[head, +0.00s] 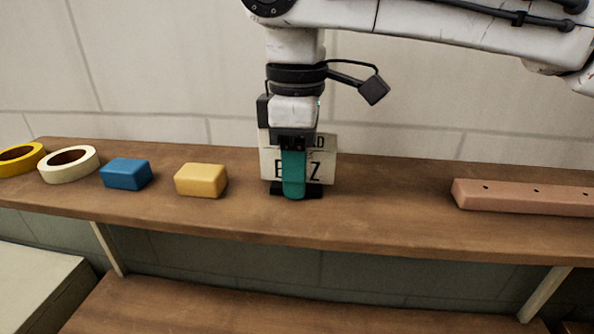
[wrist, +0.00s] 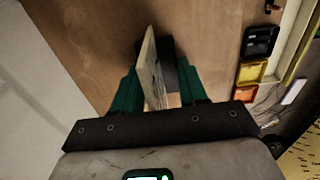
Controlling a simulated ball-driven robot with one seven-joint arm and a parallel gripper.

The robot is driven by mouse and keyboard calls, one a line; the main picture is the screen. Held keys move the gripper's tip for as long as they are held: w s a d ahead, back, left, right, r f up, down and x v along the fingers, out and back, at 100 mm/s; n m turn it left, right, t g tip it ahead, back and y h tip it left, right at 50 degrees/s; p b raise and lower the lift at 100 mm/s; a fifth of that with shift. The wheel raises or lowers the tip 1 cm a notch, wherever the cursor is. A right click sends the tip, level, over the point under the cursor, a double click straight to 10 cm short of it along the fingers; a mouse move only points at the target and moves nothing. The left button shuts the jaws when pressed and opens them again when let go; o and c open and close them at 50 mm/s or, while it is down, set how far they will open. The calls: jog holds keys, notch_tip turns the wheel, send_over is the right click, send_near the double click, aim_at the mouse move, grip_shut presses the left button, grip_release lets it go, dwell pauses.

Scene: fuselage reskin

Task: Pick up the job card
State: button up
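The job card (head: 325,165) is a pale card with large dark letters. It stands upright in a small black stand (head: 314,190) on the wooden shelf, and my gripper hides its middle. My gripper (head: 293,192) points down at the card, with one green finger showing in front of it in the head view. In the wrist view the card (wrist: 152,65) shows edge-on between the two green fingers of my gripper (wrist: 160,82). The fingers are apart, with a visible gap on the right side; contact on the left side is unclear.
On the wooden shelf (head: 400,215), a yellow block (head: 201,180), a blue block (head: 126,174), a cream tape roll (head: 69,165) and a yellow tape roll (head: 20,159) lie left. A pinkish bar with holes (head: 525,197) lies right. The wall is close behind.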

jog(key=c, duration=0.5)
